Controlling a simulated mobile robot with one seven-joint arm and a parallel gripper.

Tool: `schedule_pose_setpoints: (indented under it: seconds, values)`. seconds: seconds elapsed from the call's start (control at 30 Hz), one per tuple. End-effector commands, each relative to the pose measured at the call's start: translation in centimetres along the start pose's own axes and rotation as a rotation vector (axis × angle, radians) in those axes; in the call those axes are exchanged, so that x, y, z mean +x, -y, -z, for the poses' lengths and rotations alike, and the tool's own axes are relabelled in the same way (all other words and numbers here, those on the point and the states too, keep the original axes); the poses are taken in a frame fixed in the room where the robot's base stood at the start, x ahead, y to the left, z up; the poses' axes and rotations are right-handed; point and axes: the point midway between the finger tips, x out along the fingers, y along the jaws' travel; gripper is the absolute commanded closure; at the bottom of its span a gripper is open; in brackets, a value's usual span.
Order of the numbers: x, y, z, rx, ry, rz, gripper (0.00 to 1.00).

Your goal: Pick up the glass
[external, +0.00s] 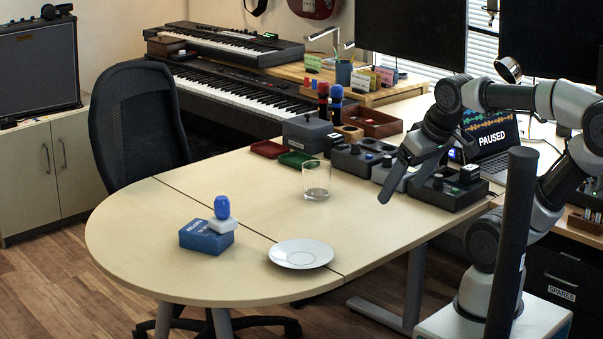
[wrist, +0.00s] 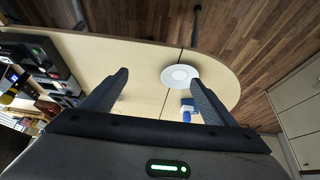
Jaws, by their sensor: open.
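The clear glass (external: 317,182) stands upright on the light wooden table (external: 190,205), right of the table's middle in the external view. In the wrist view it is not clearly seen; a faint pale spot by the left finger may be part of it. My gripper (external: 394,175) is above the table to the right of the glass, apart from it. In the wrist view my gripper (wrist: 160,78) has its two fingers spread wide with nothing held between them.
A white saucer (external: 301,254) lies near the front edge. A blue box (external: 206,237) carries a white piece and a blue knob. Grey control boxes (external: 447,190) stand right of the glass; a green tray (external: 296,159) and red tray (external: 268,149) lie behind.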

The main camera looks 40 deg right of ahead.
Motion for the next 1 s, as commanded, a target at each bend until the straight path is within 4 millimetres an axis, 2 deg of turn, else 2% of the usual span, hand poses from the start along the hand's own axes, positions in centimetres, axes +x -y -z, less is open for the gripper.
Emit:
schedule_pose_setpoints:
  seconds: [0.17, 0.27, 0.37, 0.6, 0.77, 0.8, 0.87, 1.0]
  values:
    - [0.0, 0.0, 0.0, 0.000, 0.000, 0.000, 0.20]
    - [-1.0, 0.0, 0.7, 0.000, -0.004, 0.000, 0.20]
    - [-4.2, 0.0, 2.5, 0.000, -0.009, 0.000, 0.20]
    - [-16.5, 0.0, 9.1, 0.000, -0.007, 0.000, 0.20]
    - [-23.2, 0.0, 12.7, 0.000, -0.003, 0.000, 0.20]
    - [-23.2, -0.3, 15.1, -0.007, 0.012, 0.001, 0.20]
    - [-22.6, -0.8, 18.6, -0.025, 0.014, 0.007, 0.20]
    - [-20.6, -2.9, 26.5, -0.068, 0.010, 0.027, 0.20]
